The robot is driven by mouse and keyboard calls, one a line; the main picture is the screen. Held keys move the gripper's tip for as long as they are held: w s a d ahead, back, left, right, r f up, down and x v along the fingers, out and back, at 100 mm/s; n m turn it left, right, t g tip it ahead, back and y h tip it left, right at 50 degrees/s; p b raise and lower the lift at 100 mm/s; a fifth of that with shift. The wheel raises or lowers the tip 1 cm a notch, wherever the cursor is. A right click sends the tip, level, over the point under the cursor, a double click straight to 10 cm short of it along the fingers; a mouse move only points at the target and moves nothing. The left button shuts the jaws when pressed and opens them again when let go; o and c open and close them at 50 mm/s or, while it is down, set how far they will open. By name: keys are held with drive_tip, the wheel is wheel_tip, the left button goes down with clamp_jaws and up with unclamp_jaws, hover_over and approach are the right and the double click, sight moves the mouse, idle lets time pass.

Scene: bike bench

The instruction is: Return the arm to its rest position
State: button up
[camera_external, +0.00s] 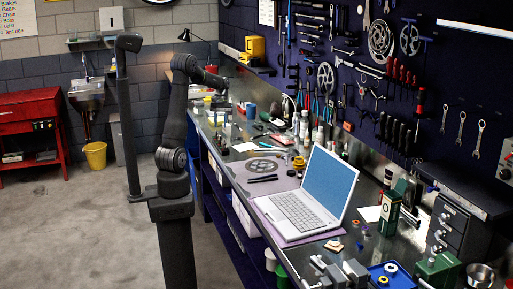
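My arm stands on a dark pedestal at the left side of the workbench (228,165), with its upper arm upright and its forearm bent over toward the bench. My gripper (224,92) is at the end of the forearm, above the far left part of the bench. It is small and dark in this view, so its fingers cannot be made out. I see nothing clearly held in it.
A laptop (296,212) lies open on a mat on the bench. Bottles (304,125), a blue cup (251,111) and small parts stand nearby. A dark pole (127,125) rises left of my arm. Tools hang on the pegboard. The floor (70,225) at left is clear.

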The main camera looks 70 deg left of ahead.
drive_tip(key=v, duration=1.2)
drive_tip(key=x, duration=1.7)
drive_tip(key=shift+f, duration=0.15)
drive_tip(key=n, duration=0.2)
drive_tip(key=n+t, duration=0.1)
drive_tip(key=n, duration=0.1)
drive_tip(key=n+t, duration=0.1)
drive_tip(key=n, duration=0.1)
drive_tip(key=shift+s, duration=0.3)
drive_tip(key=n+t, duration=0.1)
drive_tip(key=n, duration=0.3)
drive_tip(key=shift+s+t, duration=0.15)
drive_tip(key=shift+t, duration=0.25)
drive_tip(key=shift+n, duration=0.4)
drive_tip(key=shift+v, duration=1.35)
drive_tip(key=shift+o, duration=0.5)
drive_tip(key=shift+d, duration=0.1)
